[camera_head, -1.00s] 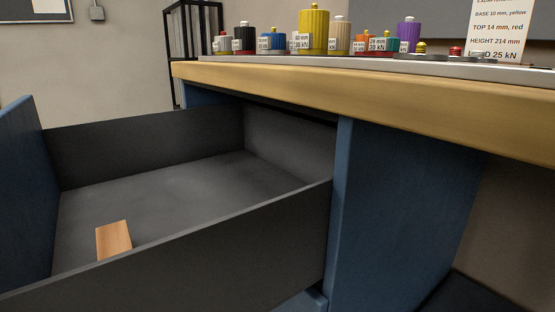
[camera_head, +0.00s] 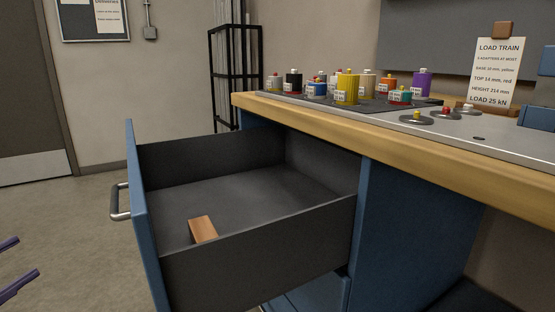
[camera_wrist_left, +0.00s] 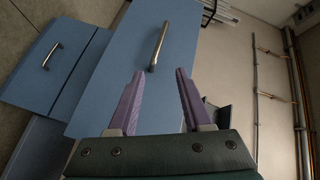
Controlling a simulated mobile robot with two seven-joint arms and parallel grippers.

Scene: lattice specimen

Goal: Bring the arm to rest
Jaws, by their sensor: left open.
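My left gripper (camera_head: 22,270) shows at the lower left edge of the head view as two purple fingertips. In the left wrist view its two purple fingers (camera_wrist_left: 158,100) stand apart with nothing between them. Beyond them is the blue drawer front (camera_wrist_left: 125,50) with its metal handle (camera_wrist_left: 160,46); the gripper is apart from the handle. In the head view the drawer (camera_head: 260,260) stands open, its handle (camera_head: 119,202) on the left. A wooden block (camera_head: 202,229) lies inside it. My right gripper is in neither view.
The bench's wooden edge (camera_head: 330,135) runs above the drawer. Several coloured, labelled cylinders (camera_head: 347,88) stand on top, with a load train sign (camera_head: 496,72) behind. A black frame rack (camera_head: 235,75) stands behind the bench. The floor (camera_head: 70,230) left of the drawer looks clear.

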